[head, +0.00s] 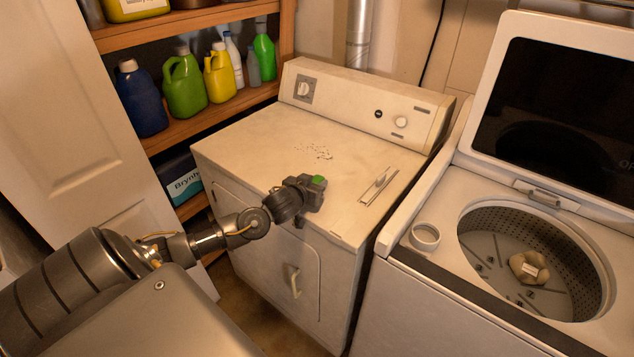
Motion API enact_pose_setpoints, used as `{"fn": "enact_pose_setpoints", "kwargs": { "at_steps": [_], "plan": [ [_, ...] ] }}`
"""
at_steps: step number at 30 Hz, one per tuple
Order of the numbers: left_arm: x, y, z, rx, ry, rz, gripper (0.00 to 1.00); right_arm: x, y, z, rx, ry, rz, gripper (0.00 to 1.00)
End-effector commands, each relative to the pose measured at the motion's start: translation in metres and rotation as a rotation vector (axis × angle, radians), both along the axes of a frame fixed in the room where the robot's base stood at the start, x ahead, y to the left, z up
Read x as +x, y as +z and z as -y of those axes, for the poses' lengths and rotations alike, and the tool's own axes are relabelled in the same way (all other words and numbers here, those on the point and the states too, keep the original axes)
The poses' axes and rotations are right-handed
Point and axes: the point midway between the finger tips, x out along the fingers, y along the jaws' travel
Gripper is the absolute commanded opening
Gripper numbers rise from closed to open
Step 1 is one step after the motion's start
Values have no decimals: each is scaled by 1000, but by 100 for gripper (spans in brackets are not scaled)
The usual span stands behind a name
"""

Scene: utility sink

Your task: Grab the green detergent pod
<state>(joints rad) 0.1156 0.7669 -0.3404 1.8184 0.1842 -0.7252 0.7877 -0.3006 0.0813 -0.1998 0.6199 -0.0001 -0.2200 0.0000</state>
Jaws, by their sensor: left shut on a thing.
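The pod shows at the upper side of the gripper, partly hidden by the fingers. I cannot tell whether the pod touches the dryer top or is held just above it. My right gripper is not in view.
The white dryer (250,140) has a mostly clear top, with dark specks and a flat metal piece (379,186). Right of it stands an open washer (440,290) holding a beige item (529,267). Shelves with bottles (184,84) stand behind left.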

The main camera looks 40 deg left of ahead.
Motion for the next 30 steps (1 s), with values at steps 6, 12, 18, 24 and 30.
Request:
{"fn": "enact_pose_setpoints", "kwargs": {
  "at_steps": [6, 12, 18, 24, 30],
  "plan": [
    [0, 0, 0, 0, 0, 0, 14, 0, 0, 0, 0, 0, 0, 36],
    [0, 2, 0, 0, 0, 1, 14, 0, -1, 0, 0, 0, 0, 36],
    [0, 17, 0, 1, -1, 4, 14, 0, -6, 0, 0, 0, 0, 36],
    [-8, 52, 17, -2, -4, 6, 14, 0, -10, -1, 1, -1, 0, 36],
    [-28, 93, 55, -5, -5, 7, 14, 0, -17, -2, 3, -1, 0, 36]
  ]
}}
